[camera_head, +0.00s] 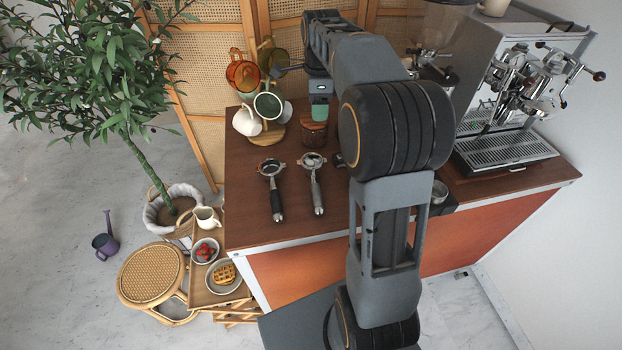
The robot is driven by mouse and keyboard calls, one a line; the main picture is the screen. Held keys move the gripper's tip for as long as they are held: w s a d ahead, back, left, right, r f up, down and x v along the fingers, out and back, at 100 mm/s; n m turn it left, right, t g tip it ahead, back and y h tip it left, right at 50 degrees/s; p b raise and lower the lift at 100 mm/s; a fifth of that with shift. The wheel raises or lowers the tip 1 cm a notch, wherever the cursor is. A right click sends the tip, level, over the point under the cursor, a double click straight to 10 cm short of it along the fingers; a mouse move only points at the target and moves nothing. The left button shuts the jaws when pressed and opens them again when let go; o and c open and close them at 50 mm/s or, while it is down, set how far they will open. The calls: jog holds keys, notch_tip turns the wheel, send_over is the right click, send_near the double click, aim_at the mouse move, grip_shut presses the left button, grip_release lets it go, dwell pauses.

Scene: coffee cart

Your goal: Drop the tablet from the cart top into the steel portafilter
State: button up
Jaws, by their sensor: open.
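Two portafilters lie side by side on the brown cart top (245,220). The steel portafilter (316,190) is the right one, with a grey metal handle toward the front edge and its basket at the far end. The left portafilter (275,192) has a dark handle. My gripper (320,110) is beyond the baskets, above the back of the cart near a brown jar (313,132). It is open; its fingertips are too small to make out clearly. I cannot make out the tablet; my arm covers part of the cart top.
A mug tree with several mugs (268,105) stands left of my gripper. The espresso machine (510,90) stands on the right. A small dark item (339,160) shows partly beside my arm. The front left of the cart top is clear.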

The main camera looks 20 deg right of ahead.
jog(key=shift+r, duration=1.1)
jog(key=s+a+f+n+t, duration=0.2)
jog(key=s+a+f+n, duration=0.2)
jog(key=s+n, duration=0.6)
jog(key=s+a+f+n+t, duration=0.2)
jog(key=s+a+f+n, duration=0.2)
jog(key=s+n, duration=0.5)
jog(key=shift+s+a+f+n, duration=0.15)
jog(key=shift+s+a+n, duration=0.2)
jog(key=shift+a+n, duration=1)
jog(key=shift+d+n, duration=0.25)
jog(key=shift+d, duration=0.1)
